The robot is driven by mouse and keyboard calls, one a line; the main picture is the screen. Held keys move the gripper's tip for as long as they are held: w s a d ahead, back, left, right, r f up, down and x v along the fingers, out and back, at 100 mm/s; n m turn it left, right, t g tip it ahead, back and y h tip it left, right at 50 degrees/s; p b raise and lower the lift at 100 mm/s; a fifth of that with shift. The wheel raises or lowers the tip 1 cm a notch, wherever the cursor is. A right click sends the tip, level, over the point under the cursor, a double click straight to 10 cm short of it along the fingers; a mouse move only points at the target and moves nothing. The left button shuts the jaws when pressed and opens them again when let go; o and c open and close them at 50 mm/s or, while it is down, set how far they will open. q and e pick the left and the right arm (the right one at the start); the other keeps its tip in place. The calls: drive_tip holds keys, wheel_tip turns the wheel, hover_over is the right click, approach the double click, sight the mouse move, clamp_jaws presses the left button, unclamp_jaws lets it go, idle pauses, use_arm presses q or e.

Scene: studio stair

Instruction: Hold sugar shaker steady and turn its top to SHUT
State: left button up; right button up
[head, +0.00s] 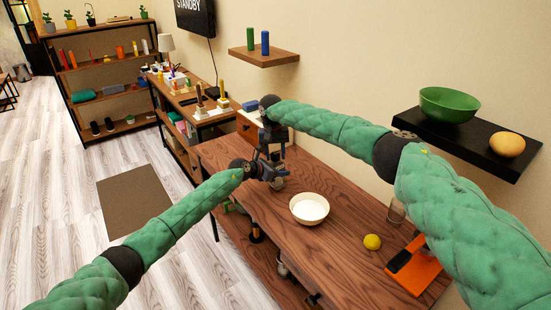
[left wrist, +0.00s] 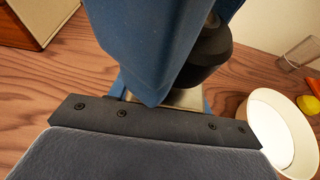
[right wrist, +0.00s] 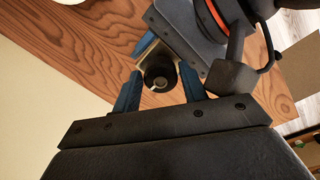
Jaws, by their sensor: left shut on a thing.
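The sugar shaker is mostly hidden by my grippers at the far end of the wooden table. Its dark round top (right wrist: 160,72), with a small pale mark, shows in the right wrist view. My left gripper (head: 270,172) is shut on the shaker's body; a pale strip of it (left wrist: 185,98) shows between the fingers in the left wrist view. My right gripper (head: 273,138) is above the left one. In the right wrist view its blue fingers (right wrist: 158,90) stand apart, one on each side of the top. I cannot tell whether they touch it, nor read any lettering.
A white bowl (head: 309,208) stands close to the right of my grippers. A lemon (head: 372,242), a clear glass (head: 396,212) and an orange board (head: 418,270) are nearer on the wooden table (head: 330,255). A wall shelf (head: 470,143) hangs above.

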sight(272, 153)
use_arm(q)
drive_tip(key=shift+w+d+r, duration=0.1)
drive_tip(key=shift+w+r, duration=0.1)
drive_tip(key=shift+r, duration=0.5)
use_arm(e)
drive_tip(key=shift+s+f, duration=0.15)
drive_tip(key=shift+f, duration=0.3)
drive_tip(key=shift+r, duration=0.45)
use_arm(q)
drive_tip(key=shift+s+f, duration=0.15)
drive_tip(key=shift+f, duration=0.4)
use_arm(e)
wheel_tip(272, 153, up, 12)
drive_tip(key=shift+w+a, duration=0.35)
drive_tip(key=shift+a, duration=0.1)
use_arm(q)
drive_tip(key=o, duration=1.2)
drive_tip(key=shift+c, duration=0.2)
use_arm(e)
drive_tip(key=shift+f, duration=0.1)
